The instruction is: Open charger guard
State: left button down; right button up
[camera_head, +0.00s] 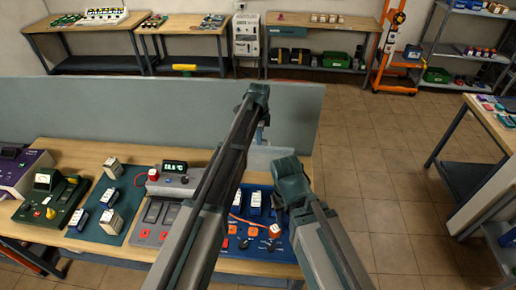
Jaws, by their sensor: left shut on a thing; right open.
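A pale, see-through panel that looks like the charger guard (282,156) stands at the back edge of the blue charger board (258,262). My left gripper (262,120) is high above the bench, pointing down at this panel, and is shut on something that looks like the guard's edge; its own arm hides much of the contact. My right gripper (284,196) is open over the back right of the blue board, just in front of the panel. The board bears blue blocks, an orange cable (246,221) and several knobs; my arms hide parts of it.
A grey charger unit (153,222) with a digital display (174,168) stands left of the board. Farther left are battery blocks on a teal mat (130,200), a green meter unit and a purple unit. A grey partition (120,112) runs behind the bench (80,150).

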pick_arm(q)
jog(key=w+f+b, duration=0.2)
jog(key=w+f, duration=0.1)
jog(key=w, duration=0.6)
jog(key=shift+d+b, duration=0.15)
jog(key=shift+b, duration=0.2)
jog(key=shift+w, duration=0.15)
jog(key=c, duration=0.9)
grip_release()
jog(key=shift+r, duration=0.1)
